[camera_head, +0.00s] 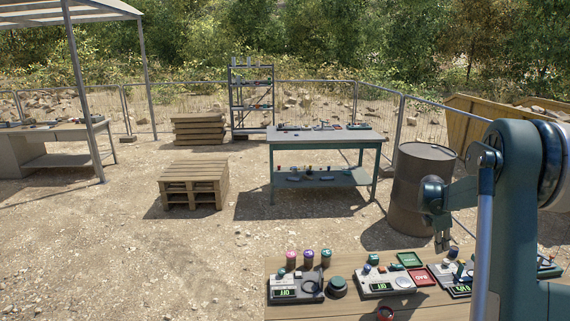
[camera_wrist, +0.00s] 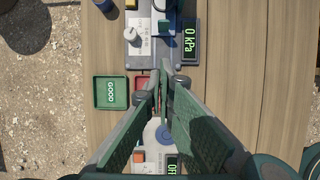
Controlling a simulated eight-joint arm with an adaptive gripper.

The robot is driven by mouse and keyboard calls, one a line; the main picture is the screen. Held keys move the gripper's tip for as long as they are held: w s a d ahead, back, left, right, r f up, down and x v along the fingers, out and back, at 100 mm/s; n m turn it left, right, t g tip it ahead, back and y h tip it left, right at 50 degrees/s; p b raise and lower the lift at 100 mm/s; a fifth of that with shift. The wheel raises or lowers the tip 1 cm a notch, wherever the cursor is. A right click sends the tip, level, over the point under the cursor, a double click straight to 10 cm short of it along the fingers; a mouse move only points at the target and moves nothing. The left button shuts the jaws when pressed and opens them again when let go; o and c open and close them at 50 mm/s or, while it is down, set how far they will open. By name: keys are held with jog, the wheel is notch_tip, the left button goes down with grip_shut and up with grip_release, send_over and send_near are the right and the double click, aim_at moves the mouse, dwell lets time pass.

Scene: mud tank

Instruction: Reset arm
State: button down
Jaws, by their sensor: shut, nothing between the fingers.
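My gripper (camera_head: 444,243) hangs from my arm at the right of the head view, in front of the dark barrel and above the far side of the wooden bench (camera_head: 340,312). In the wrist view my gripper (camera_wrist: 160,84) has its two long green fingers meeting at the tips, shut with nothing between them. Below it lie a green GOOD tray (camera_wrist: 110,92) and a red tray (camera_wrist: 141,80), partly hidden by the fingers. The red tray reads BAD (camera_head: 421,277) in the head view.
The bench holds a grey device with an OFF display (camera_head: 378,282), another at its left (camera_head: 288,293), several lidded jars and a 0 kPa gauge (camera_wrist: 190,40). A rusty barrel (camera_head: 418,190) stands behind. A work table (camera_head: 325,136) and pallets (camera_head: 190,172) are farther off.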

jog(key=s+a+r+m+t+y+b, duration=0.1)
jog(key=s+a+r+m, duration=0.2)
jog(key=s+a+r, duration=0.45)
jog(key=s+a+r+m+t, duration=0.2)
jog(key=s+a+r, duration=0.2)
jog(key=a, duration=0.7)
jog(key=s+a+r+m+t+y+b, duration=0.1)
jog(key=s+a+r+m, duration=0.2)
jog(key=s+a+r, duration=0.45)
jog(key=s+a+f+m+t+y+b, duration=0.1)
jog(key=s+a+f+m, duration=0.2)
jog(key=s+a, duration=0.7)
jog(key=s+a+f+m+t+y, duration=0.1)
jog(key=s+a+f+m, duration=0.3)
jog(key=s+a, duration=0.7)
jog(key=shift+s+f+m+t+b, duration=0.2)
jog(key=shift+s+m+t+b, duration=0.3)
jog(key=shift+s+m, duration=1.15)
jog(key=shift+s+a+n, duration=0.1)
jog(key=shift+s+n, duration=0.15)
